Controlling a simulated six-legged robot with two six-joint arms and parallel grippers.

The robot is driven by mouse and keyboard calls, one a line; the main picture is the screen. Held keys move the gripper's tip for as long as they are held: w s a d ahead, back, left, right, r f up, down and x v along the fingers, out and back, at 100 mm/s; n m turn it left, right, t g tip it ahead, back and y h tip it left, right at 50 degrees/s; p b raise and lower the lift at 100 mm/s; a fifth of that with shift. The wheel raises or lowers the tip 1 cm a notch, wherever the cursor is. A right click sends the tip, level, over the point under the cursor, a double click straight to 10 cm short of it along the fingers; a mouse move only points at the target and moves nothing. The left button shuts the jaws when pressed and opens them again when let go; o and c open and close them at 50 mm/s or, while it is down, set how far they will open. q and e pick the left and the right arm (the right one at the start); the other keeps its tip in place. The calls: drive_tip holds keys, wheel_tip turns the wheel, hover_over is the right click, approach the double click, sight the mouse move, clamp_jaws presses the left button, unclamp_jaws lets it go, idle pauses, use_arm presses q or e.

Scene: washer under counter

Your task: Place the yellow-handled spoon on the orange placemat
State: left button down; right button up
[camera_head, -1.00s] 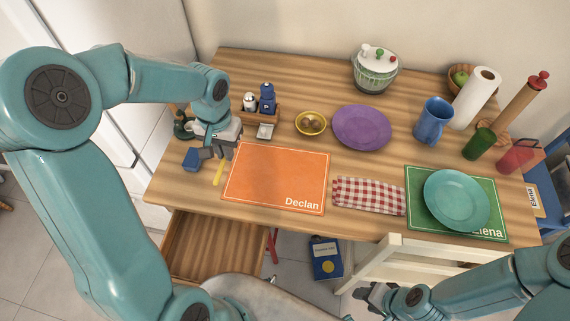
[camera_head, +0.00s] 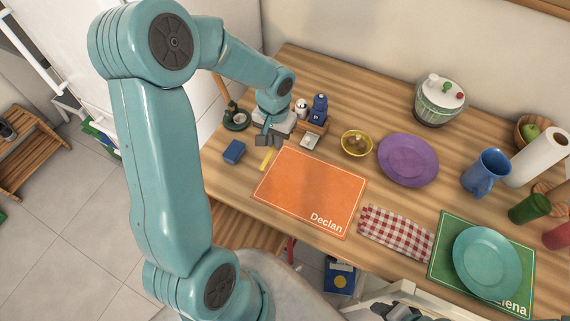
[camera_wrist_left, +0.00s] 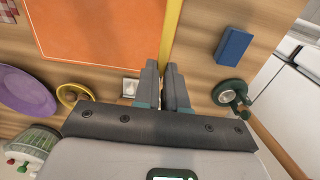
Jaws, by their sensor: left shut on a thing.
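The yellow-handled spoon (camera_head: 267,158) is at the left edge of the orange placemat (camera_head: 312,190), marked "Declan". Its yellow handle also shows in the left wrist view (camera_wrist_left: 171,35), running up from the fingertips beside the placemat (camera_wrist_left: 100,25). My left gripper (camera_head: 268,141) is shut on the spoon, just outside the placemat's upper left corner. The rest of the spoon is hidden by the fingers, and I cannot tell whether it touches the table. Part of my right gripper (camera_head: 400,312) shows at the bottom edge; its jaws are unclear.
A blue block (camera_head: 233,152) lies left of the spoon. A condiment caddy (camera_head: 312,128) and yellow bowl (camera_head: 356,143) stand behind the placemat. A checkered cloth (camera_head: 396,233) lies to its right. The placemat is bare.

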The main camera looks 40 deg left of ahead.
use_arm(q)
hover_over(277, 170)
wheel_tip(277, 170, down, 8)
drive_tip(key=shift+s+r, duration=0.1)
drive_tip(key=shift+r, duration=0.05)
drive_tip(key=shift+f, duration=2.15)
drive_tip(key=shift+f+b, duration=0.2)
drive_tip(key=shift+b, duration=0.25)
drive_tip(key=c, duration=1.2)
unclamp_jaws()
drive_tip(key=shift+r, duration=0.1)
wheel_tip(277, 170, up, 12)
drive_tip(key=shift+r, duration=0.2)
